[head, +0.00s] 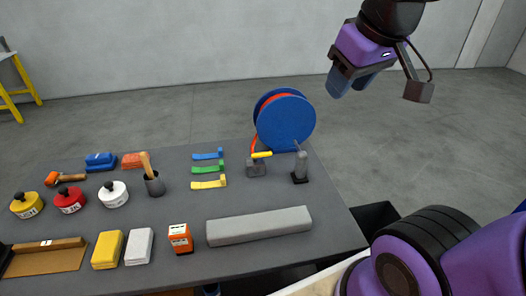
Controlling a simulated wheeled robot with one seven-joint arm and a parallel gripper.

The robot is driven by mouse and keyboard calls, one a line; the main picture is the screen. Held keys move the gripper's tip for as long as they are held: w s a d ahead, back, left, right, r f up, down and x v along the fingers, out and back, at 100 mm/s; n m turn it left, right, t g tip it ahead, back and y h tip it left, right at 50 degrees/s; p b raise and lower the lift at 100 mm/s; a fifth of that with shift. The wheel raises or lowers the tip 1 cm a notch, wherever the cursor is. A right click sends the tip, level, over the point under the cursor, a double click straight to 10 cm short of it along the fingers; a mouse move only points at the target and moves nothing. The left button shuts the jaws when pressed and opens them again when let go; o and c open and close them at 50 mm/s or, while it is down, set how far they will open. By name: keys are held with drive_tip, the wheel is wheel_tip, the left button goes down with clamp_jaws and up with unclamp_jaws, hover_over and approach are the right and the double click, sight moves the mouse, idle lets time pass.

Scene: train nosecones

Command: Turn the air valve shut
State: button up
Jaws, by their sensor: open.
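The air valve (256,168) is a small grey block on the dark table in front of the blue reel. Its yellow lever (262,154) lies roughly level along the top, pointing a little right. A red hose (253,144) runs from the reel down to the valve. My gripper (350,84) hangs in the air at the upper right, above and right of the reel and well apart from the valve. Its blue-grey fingers point down and are open, with nothing seen between them.
The blue reel (285,122) stands at the table's back right. A grey upright tool (300,167) stands right of the valve; blue, green and yellow (209,184) levers lie left. A long grey bar (259,226) lies in front.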

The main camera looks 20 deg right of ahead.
drive_tip(key=w+f+n+g, duration=0.1)
drive_tip(key=w+f+n, duration=0.15)
drive_tip(key=w, duration=0.45)
drive_tip(key=n+g, duration=0.4)
drive_tip(key=n, duration=0.8)
hover_over(264, 153)
wheel_tip(264, 153, down, 21)
wheel_tip(264, 153, down, 11)
drive_tip(key=shift+c, duration=0.2)
drive_tip(key=shift+m, duration=0.25)
clamp_jaws()
